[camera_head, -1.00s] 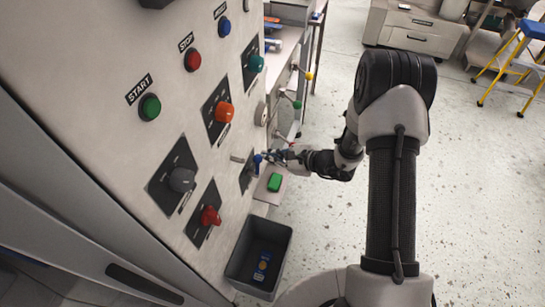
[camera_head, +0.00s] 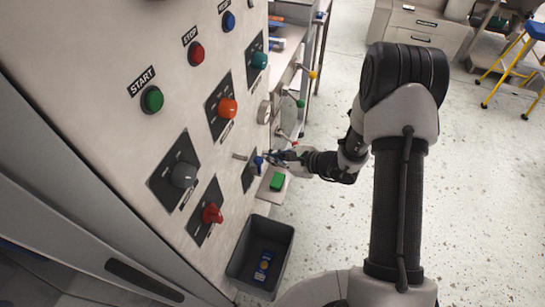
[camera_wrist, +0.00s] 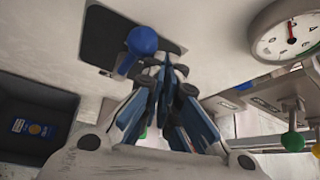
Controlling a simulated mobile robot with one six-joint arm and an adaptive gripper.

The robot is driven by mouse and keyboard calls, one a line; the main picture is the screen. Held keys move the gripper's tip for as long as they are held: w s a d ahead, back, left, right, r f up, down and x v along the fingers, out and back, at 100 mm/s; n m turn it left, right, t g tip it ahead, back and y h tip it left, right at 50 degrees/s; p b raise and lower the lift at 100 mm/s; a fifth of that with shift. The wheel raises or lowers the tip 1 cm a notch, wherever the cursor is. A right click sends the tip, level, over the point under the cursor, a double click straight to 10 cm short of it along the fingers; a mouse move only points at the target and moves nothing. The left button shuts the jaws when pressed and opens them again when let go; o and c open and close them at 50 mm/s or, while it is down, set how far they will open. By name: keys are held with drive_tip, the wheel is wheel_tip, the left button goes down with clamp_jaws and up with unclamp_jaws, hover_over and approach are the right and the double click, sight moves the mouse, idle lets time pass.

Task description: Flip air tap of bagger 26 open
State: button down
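The tap shows as a blue ball knob (camera_head: 259,162) on a dark plate on the panel's lower right. In the wrist view the blue knob (camera_wrist: 141,41) stands out in front of its dark plate. My gripper (camera_head: 277,157) is just right of the knob. In the wrist view my gripper (camera_wrist: 174,70) has its blue-padded fingers drawn together, tips close to the knob's lower right. No object shows between them. I cannot tell whether they touch the knob or its lever. No bagger number is readable.
The panel carries a green START button (camera_head: 152,99), a red STOP button (camera_head: 196,52) and several coloured knobs. A round gauge (camera_wrist: 288,30) is right of the tap. Below are a green block (camera_head: 277,181) and a grey bin (camera_head: 240,268). Levers with yellow, green and red balls stand beyond.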

drive_tip(key=shift+s, duration=0.15)
drive_tip(key=v, duration=1.2)
